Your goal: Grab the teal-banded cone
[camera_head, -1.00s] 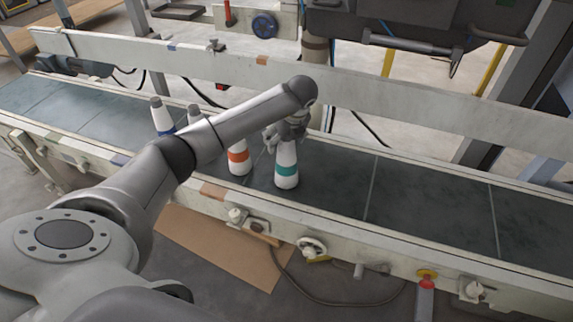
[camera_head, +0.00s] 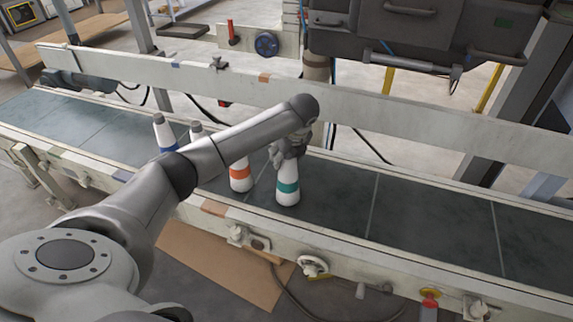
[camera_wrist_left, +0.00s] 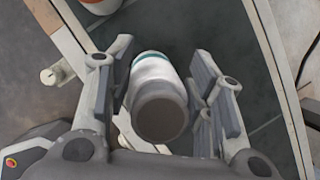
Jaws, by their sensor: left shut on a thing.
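The teal-banded cone (camera_head: 288,190), white with a grey top, stands upright on the dark conveyor belt. My left gripper (camera_head: 289,153) is around its upper part from above and is shut on it. In the left wrist view the cone's grey top (camera_wrist_left: 161,117) sits between the two finger pads, with the teal band partly visible beyond. The cone's far side is hidden by its own body there. My right gripper is in neither current view.
An orange-banded cone (camera_head: 240,176) stands close to the left on the belt. A blue-banded cone (camera_head: 165,134) and another grey-topped cone (camera_head: 197,129) are further left, partly behind my arm. The belt (camera_head: 430,218) is clear to the right. A long pale rail (camera_head: 400,125) runs behind.

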